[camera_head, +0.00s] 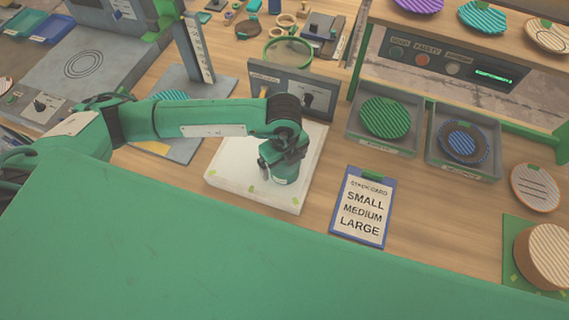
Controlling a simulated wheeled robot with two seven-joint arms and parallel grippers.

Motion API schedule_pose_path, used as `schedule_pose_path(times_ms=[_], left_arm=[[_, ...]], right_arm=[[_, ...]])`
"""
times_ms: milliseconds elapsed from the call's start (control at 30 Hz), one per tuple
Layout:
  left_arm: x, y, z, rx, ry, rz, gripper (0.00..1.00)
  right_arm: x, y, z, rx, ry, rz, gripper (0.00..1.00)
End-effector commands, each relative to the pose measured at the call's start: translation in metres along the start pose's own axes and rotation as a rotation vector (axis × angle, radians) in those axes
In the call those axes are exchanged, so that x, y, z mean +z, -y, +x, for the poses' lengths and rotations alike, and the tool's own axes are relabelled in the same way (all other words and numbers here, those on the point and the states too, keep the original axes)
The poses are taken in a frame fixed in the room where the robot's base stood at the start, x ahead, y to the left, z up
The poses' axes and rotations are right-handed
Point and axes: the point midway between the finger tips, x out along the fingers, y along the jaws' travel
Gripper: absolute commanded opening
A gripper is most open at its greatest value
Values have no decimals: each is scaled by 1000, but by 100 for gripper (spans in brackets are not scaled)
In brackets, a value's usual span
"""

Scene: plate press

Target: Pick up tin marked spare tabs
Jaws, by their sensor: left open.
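I cannot make out any tin with a readable "spare tabs" marking in the head view. A small dark round object (247,29) stands at the back among loose parts, but no label on it can be read. My left arm reaches in from the left, and its gripper (284,178) points down over the white square plate (232,168) in the middle of the table. The gripper is open, and I see nothing held in it; its fingertips are mostly hidden by the wrist. My right gripper is not in view.
A clipboard card (361,207) reading small, medium, large lies right of the white plate. Two grey trays hold a green plate (385,117) and a blue plate (462,143). A panel with a knob (307,99) stands behind my gripper. A shelf with plates is at the back right.

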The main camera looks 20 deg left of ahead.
Motion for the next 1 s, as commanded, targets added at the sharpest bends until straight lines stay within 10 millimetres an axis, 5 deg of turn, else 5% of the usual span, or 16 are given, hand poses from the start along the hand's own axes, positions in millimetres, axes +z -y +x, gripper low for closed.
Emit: schedule_pose_path(times_ms=[167, 400, 767, 1000], left_arm=[[0, 0, 1, 0, 0, 0, 95], [0, 0, 0, 0, 0, 0, 51], [0, 1, -3, -1, 0, 0, 50], [0, 1, -30, -5, 1, 2, 50]], right_arm=[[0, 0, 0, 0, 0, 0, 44], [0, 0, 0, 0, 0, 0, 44], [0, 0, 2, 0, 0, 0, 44], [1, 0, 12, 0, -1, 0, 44]])
